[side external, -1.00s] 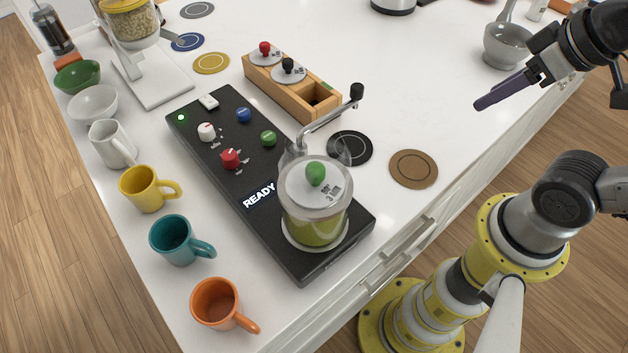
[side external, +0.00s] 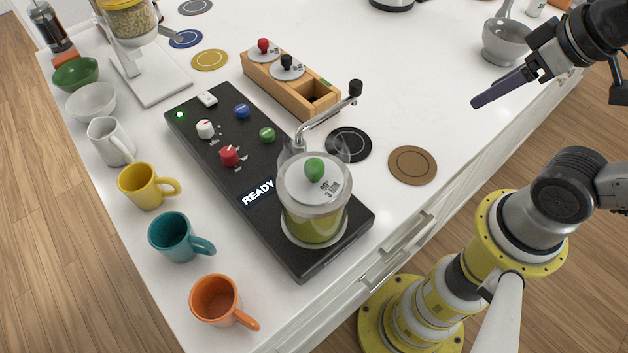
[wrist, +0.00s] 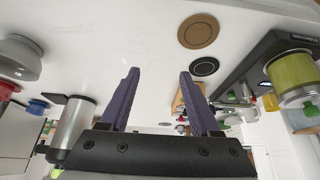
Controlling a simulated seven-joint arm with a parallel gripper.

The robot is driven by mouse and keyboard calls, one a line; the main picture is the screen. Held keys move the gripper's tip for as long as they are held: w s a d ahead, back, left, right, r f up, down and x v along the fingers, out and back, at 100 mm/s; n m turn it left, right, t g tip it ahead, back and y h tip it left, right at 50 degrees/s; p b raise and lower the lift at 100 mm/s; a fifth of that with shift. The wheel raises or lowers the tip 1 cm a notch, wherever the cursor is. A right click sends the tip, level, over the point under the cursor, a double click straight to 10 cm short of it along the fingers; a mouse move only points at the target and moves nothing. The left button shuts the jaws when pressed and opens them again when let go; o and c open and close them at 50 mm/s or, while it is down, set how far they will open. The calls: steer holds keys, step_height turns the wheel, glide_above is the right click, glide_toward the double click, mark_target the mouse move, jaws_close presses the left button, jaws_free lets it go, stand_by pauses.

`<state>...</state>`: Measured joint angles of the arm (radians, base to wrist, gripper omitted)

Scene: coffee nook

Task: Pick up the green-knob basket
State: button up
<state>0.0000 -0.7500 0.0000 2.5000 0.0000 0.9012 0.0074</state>
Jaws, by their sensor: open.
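The basket with the green knob (side external: 315,170) sits in a clear glass vessel (side external: 314,208) holding green liquid, at the near end of the black brewing machine (side external: 232,165). In the wrist view the green vessel (wrist: 292,75) shows at the far right. My gripper (side external: 474,104) hangs in the air over the right side of the counter, well to the right of the basket. In the wrist view my gripper (wrist: 158,72) has its two purple fingers apart with nothing between them. The basket's body below its lid is hard to make out.
A metal spout with a black knob (side external: 356,90) rises beside the vessel. A wooden rack (side external: 290,88) holds red-knob and black-knob baskets. Black (side external: 349,145) and brown (side external: 413,166) coasters lie right of the machine. Several mugs line the left edge. A grey mortar (side external: 506,42) stands at the back right.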

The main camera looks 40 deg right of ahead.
mark_target(308, 172)
steer(key=s+a+r+m+g+y, duration=0.2)
steer(key=a+m+g+y, duration=0.6)
steer(key=a, duration=0.8)
steer(key=w+a+m+y, duration=0.2)
steer(key=w+a+y, duration=0.1)
steer(key=w+a+f+m+g+y, duration=0.1)
steer(key=w+a+m+y, duration=0.1)
steer(key=w+a+y, duration=0.1)
steer(key=w+a+m+g+y, duration=0.1)
steer(key=w+a+m+y, duration=0.2)
steer(key=a, duration=0.1)
steer(key=shift+w+f, duration=0.35)
steer(key=shift+w, duration=0.05)
steer(key=shift+s+a, duration=0.15)
steer(key=shift+a, duration=0.15)
steer(key=shift+x, duration=3.3)
jaws_close()
